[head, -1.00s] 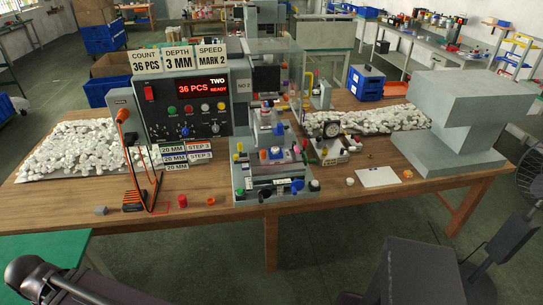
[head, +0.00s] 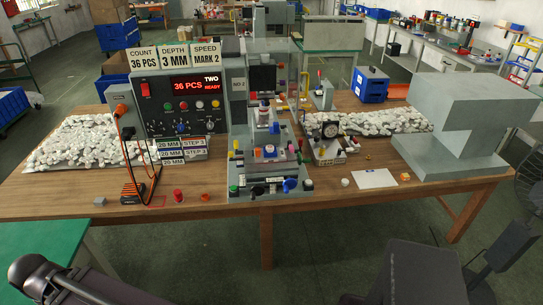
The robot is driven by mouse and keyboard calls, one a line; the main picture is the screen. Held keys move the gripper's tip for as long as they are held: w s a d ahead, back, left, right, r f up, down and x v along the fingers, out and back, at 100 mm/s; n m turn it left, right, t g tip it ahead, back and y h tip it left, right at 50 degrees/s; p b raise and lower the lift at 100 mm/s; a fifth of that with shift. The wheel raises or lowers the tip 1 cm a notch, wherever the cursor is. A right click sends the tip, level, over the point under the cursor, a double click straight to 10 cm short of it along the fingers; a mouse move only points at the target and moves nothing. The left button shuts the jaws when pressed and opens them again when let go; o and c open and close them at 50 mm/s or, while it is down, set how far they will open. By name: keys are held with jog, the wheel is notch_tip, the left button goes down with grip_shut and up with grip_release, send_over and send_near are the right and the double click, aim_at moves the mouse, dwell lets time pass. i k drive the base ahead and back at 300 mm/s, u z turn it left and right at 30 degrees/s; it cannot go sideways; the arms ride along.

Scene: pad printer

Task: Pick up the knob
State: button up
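Several small parts could be the knob, and I cannot tell which is meant. A red cylinder (head: 178,195) stands upright near the table's front edge. A small orange piece (head: 205,197) lies just to its right, and a grey block (head: 99,201) lies further left. A blue knob (head: 290,185) sits on the front of the pad printer (head: 262,187), with a dark green-topped knob (head: 308,184) to its right. A small cream round piece (head: 345,182) lies on the table right of the printer. My gripper is not in view.
White part piles lie left (head: 75,145) and right (head: 370,122). A large grey block-shaped body (head: 455,120) fills the right end. A white card (head: 375,179) lies flat.

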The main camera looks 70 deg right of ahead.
aim_at(270, 148)
jog(key=k, duration=1.3)
jog(key=z, duration=2.2)
jog(key=i, duration=1)
jog(key=u, duration=0.15)
